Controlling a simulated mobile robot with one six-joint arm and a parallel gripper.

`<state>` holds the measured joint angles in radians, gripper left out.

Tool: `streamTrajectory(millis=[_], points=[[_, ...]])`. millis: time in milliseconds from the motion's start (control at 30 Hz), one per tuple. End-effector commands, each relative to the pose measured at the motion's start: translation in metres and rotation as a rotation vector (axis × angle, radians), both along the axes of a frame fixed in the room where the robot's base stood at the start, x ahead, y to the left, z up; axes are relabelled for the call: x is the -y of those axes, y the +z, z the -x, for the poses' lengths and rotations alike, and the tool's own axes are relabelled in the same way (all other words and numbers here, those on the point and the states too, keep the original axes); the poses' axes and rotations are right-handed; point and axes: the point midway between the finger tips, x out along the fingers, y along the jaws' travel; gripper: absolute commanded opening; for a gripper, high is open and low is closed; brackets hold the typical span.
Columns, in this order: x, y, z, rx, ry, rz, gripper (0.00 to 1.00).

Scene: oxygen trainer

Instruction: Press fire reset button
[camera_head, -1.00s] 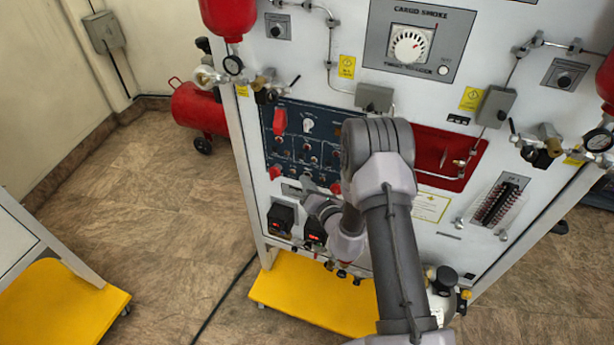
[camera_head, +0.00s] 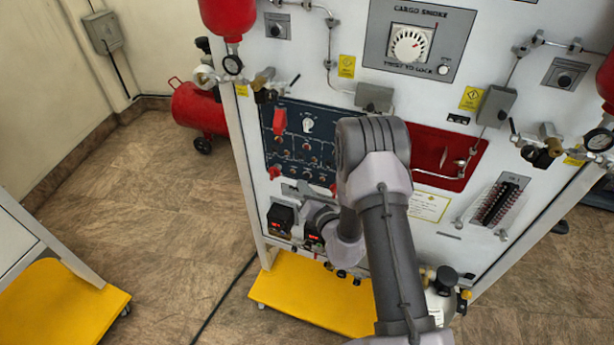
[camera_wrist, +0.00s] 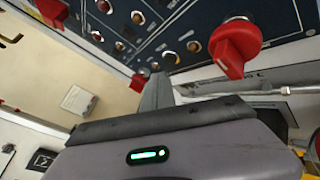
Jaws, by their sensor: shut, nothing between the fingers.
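The dark blue control panel (camera_head: 278,157) is on the upright white trainer board. It carries several small round buttons and knobs; the labels are too small to read, so I cannot tell which one is the fire reset button. A row of small buttons also shows on the panel in the wrist view (camera_wrist: 140,35), with a large red knob (camera_wrist: 236,46) at its right. My gripper (camera_wrist: 157,88) is shut and empty, its fingertips near the panel's lower edge in that view. In the head view my gripper (camera_head: 294,189) is just below the panel, partly hidden by my wrist.
A red recess (camera_head: 440,155) with a pipe is to the right. A yellow platform (camera_head: 300,290) lies at the board's foot.

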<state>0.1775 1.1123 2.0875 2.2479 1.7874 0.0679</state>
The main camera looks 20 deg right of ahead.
Motion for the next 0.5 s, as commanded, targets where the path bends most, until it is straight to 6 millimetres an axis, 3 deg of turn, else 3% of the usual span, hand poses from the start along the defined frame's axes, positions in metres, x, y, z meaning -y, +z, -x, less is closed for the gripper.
streamTrajectory(millis=[500], points=[[-0.026, -0.001, 0.036, -0.001, 0.001, 0.001, 0.0]])
